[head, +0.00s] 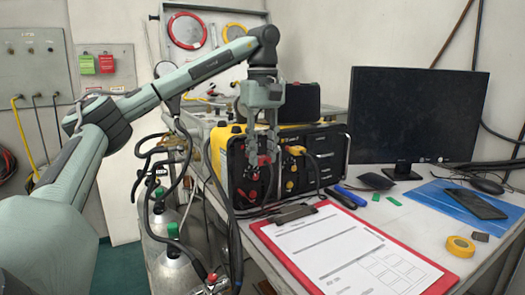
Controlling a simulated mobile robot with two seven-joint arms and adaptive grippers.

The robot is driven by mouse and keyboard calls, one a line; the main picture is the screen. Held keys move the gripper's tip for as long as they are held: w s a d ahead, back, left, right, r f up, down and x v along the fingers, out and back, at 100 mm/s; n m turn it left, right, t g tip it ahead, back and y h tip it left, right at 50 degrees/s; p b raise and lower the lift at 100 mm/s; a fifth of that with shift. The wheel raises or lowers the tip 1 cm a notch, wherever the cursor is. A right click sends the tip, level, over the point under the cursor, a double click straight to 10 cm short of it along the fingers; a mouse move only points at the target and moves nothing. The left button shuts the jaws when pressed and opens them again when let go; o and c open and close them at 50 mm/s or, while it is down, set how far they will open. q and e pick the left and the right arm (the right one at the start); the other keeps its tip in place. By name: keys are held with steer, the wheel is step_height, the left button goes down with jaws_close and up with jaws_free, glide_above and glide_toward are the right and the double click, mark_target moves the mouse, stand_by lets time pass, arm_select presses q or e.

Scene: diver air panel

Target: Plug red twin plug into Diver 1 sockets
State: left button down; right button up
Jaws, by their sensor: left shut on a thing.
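The Diver air panel (318,170) is a black-fronted box with a yellow side, standing on the table left of the monitor. My left gripper (262,158) points down in front of the left half of its face. It is shut on a small red thing, which looks like the red twin plug (265,160); the fingers hide much of it. I cannot tell whether the plug touches the sockets behind it. Red and dark fittings (252,172) show just below the fingers. A yellow plug (296,150) sits at the panel's face to the right. My right gripper does not show.
A red clipboard (425,280) with paper lies in front of the panel. Gas cylinders (172,262) and black hoses (228,215) crowd the left side.

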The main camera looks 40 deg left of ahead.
arm_select(q)
steer(key=shift+w+a, duration=0.3)
steer(key=shift+a, duration=0.65)
stand_by(2.2)
steer(key=c, duration=1.1)
jaws_free()
steer(key=shift+r, duration=0.1)
step_height(320, 180, up, 12)
steer(key=shift+f, duration=0.1)
